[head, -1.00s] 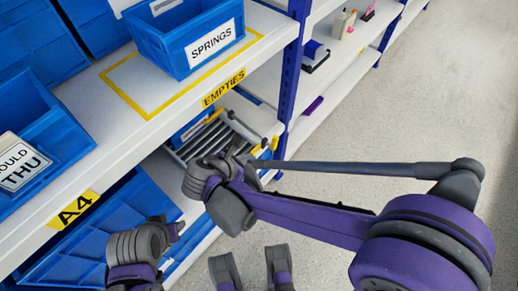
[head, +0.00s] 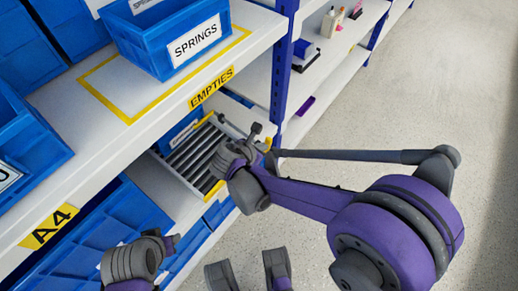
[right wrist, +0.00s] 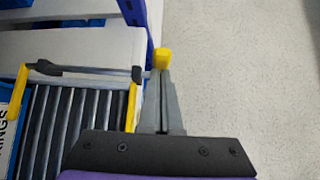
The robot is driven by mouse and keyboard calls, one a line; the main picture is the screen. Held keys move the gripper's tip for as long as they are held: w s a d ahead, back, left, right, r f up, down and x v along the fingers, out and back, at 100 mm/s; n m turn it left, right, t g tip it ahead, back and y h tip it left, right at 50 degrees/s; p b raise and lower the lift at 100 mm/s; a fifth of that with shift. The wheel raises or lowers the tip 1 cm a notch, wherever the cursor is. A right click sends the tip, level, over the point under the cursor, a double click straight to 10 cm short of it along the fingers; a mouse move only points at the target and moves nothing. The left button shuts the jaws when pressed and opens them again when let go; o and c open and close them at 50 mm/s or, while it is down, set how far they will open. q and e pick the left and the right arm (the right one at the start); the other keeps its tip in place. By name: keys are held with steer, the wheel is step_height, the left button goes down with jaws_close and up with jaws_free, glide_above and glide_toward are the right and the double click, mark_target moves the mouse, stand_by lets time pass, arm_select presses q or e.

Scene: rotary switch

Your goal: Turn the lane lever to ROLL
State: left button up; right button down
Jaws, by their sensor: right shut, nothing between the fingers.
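In the right wrist view the roller lane (right wrist: 75,110) has grey rollers between yellow rails, with a grey bar (right wrist: 85,70) across its far end. A yellow block (right wrist: 162,58), perhaps the lever's end, sits just right of the bar. My right gripper (right wrist: 165,80) is shut and empty. Its tips overlap the block's lower edge in the picture; I cannot tell if they touch. In the head view my right gripper (head: 255,132) is over the lane's right end and hides part of it. My left arm's end (head: 140,262) is at bottom left, its jaws unclear. No ROLL mark is readable.
The lane lies under a white shelf edge marked EMPTIES (head: 211,89). A blue SPRINGS bin (head: 165,35) stands above. A blue rack post (head: 283,75) rises behind my right gripper. The floor (head: 430,100) at right is clear.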

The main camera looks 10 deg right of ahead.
stand_by(0.3)
arm_select(q)
steer(key=shift+r, duration=0.25)
arm_select(e)
steer(key=shift+w+d+r+y, duration=0.15)
steer(key=shift+d+y, duration=0.05)
steer(key=shift+y, duration=0.1)
